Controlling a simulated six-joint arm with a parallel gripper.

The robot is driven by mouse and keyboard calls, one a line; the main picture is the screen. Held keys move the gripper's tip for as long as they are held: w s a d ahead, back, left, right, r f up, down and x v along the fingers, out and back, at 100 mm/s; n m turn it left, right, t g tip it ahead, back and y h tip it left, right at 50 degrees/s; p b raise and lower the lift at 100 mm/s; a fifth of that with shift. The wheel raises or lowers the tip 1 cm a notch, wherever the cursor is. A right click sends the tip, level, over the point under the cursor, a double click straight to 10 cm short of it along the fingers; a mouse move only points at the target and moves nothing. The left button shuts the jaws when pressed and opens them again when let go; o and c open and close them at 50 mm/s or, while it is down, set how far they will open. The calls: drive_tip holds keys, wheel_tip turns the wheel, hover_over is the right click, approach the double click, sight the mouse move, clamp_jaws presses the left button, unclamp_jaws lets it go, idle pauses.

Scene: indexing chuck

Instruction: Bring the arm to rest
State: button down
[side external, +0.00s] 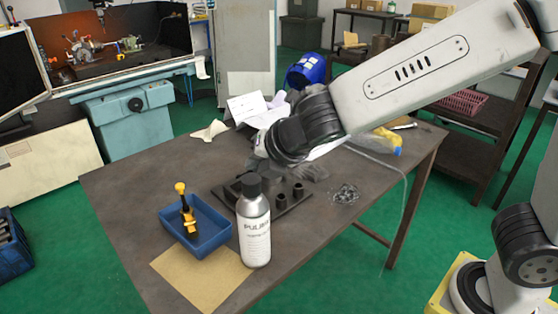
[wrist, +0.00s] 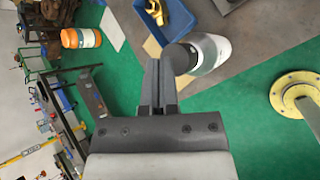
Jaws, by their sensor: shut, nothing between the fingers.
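My gripper (wrist: 156,65) shows in the wrist view with its two dark fingers together and nothing between them. In the side view my arm reaches in from the upper right over the table, and the fingers cannot be made out there. A silver bottle with a dark cap (side external: 254,225) stands upright at the table's front; it also shows in the wrist view (wrist: 212,52), beside the fingertips in the picture. Whether they touch cannot be told. A dark plate with pegs (side external: 283,205) lies behind the bottle, partly hidden by it.
A blue tray (side external: 218,243) holding a yellow-and-black tool (side external: 186,212) is left of the bottle, by a tan sheet (side external: 195,285). Small metal parts (side external: 345,194), a yellow-and-blue bag (side external: 384,141) and papers (side external: 247,106) lie on the table (side external: 125,205). The table's left part is clear.

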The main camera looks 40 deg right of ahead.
drive_tip(key=s+d+f+m+g, duration=0.2)
drive_tip(key=s+d+f+m, duration=0.2)
drive_tip(key=m, duration=0.5)
drive_tip(key=s+d+f+m+g, duration=0.2)
drive_tip(key=s+d+f+m, duration=0.2)
drive_tip(key=m, duration=0.5)
drive_tip(key=s+d+f+m+g+h, duration=0.1)
drive_tip(key=s+d+f+m+g, duration=0.1)
drive_tip(key=s+d+f+m, duration=0.2)
drive_tip(key=d+f+m, duration=0.2)
drive_tip(key=d+m, duration=0.2)
drive_tip(key=m, duration=0.2)
